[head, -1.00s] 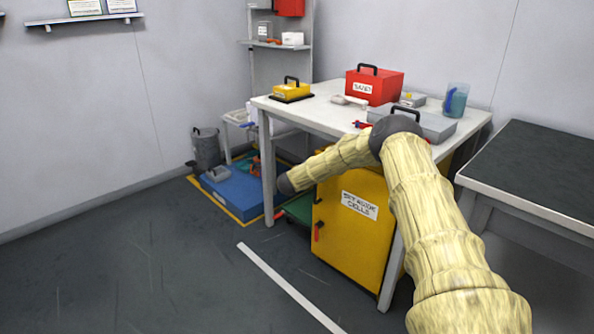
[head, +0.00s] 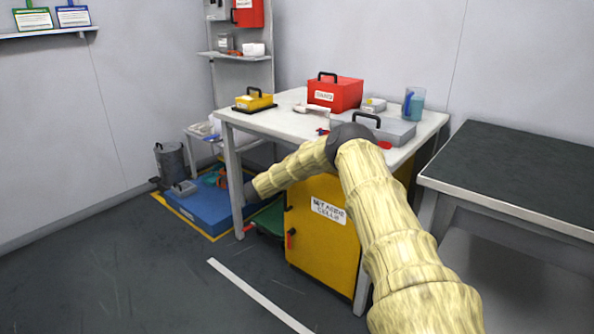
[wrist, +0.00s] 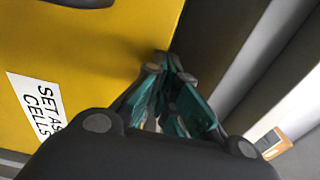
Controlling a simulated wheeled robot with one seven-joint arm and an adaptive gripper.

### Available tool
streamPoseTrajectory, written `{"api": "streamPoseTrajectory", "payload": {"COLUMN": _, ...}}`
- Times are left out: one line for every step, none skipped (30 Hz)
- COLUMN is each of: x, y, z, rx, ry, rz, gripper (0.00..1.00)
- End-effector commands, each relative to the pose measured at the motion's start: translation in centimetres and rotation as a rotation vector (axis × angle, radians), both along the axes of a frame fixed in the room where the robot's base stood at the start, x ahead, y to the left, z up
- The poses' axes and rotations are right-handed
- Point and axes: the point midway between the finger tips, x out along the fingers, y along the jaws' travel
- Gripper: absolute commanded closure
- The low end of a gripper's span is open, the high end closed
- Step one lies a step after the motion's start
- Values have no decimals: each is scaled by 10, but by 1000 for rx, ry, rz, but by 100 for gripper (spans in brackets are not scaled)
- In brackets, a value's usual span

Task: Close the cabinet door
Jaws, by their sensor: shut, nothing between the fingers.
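The yellow cabinet (head: 325,258) stands under the white table, its labelled yellow door facing the front. I cannot tell for sure whether the door stands ajar. My arm reaches across above the door, and its dark end shows near the table's left front leg; the fingers are not clear there. In the wrist view my gripper (wrist: 172,68) is shut and empty, its teal fingertips close together at the yellow door's edge (wrist: 150,25). I cannot tell if they touch it. The door's label lies left of the fingers.
The white table (head: 275,117) carries a red box, a yellow box and a grey case. Its front leg (head: 233,180) stands left of the cabinet. A blue platform (head: 205,208) is farther left. A dark-topped bench (head: 510,170) is at right. Floor in front is clear.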

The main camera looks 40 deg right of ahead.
Motion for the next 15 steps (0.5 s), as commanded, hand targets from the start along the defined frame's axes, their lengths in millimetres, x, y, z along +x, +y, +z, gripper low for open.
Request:
{"api": "streamPoseTrajectory", "payload": {"x": 1, "y": 9, "z": 2, "rx": 2, "ry": 2, "rz": 3, "gripper": 100}}
{"api": "streamPoseTrajectory", "payload": {"x": 1, "y": 15, "z": 1, "rx": 2, "ry": 3, "rz": 5, "gripper": 100}}
{"api": "streamPoseTrajectory", "payload": {"x": 2, "y": 25, "z": 1, "rx": 3, "ry": 4, "rz": 8, "gripper": 100}}
{"api": "streamPoseTrajectory", "payload": {"x": 3, "y": 32, "z": 0, "rx": 3, "ry": 5, "rz": 11, "gripper": 100}}
{"api": "streamPoseTrajectory", "payload": {"x": 3, "y": 39, "z": 0, "rx": 3, "ry": 6, "rz": 14, "gripper": 100}}
{"api": "streamPoseTrajectory", "payload": {"x": 3, "y": 48, "z": 0, "rx": 4, "ry": 8, "rz": 16, "gripper": 100}}
{"api": "streamPoseTrajectory", "payload": {"x": 2, "y": 54, "z": -1, "rx": 4, "ry": 8, "rz": 16, "gripper": 100}}
{"api": "streamPoseTrajectory", "payload": {"x": 2, "y": 60, "z": -1, "rx": 4, "ry": 7, "rz": 16, "gripper": 100}}
{"api": "streamPoseTrajectory", "payload": {"x": 1, "y": 68, "z": -1, "rx": 5, "ry": 8, "rz": 16, "gripper": 100}}
{"api": "streamPoseTrajectory", "payload": {"x": 0, "y": 74, "z": -2, "rx": 5, "ry": 9, "rz": 16, "gripper": 100}}
{"api": "streamPoseTrajectory", "payload": {"x": -1, "y": 80, "z": -2, "rx": 5, "ry": 9, "rz": 17, "gripper": 100}}
{"api": "streamPoseTrajectory", "payload": {"x": -2, "y": 87, "z": -2, "rx": 5, "ry": 9, "rz": 17, "gripper": 100}}
{"api": "streamPoseTrajectory", "payload": {"x": -3, "y": 93, "z": -2, "rx": 5, "ry": 10, "rz": 17, "gripper": 100}}
{"api": "streamPoseTrajectory", "payload": {"x": -4, "y": 98, "z": -2, "rx": 5, "ry": 9, "rz": 18, "gripper": 100}}
{"api": "streamPoseTrajectory", "payload": {"x": -5, "y": 105, "z": -2, "rx": 5, "ry": 9, "rz": 18, "gripper": 100}}
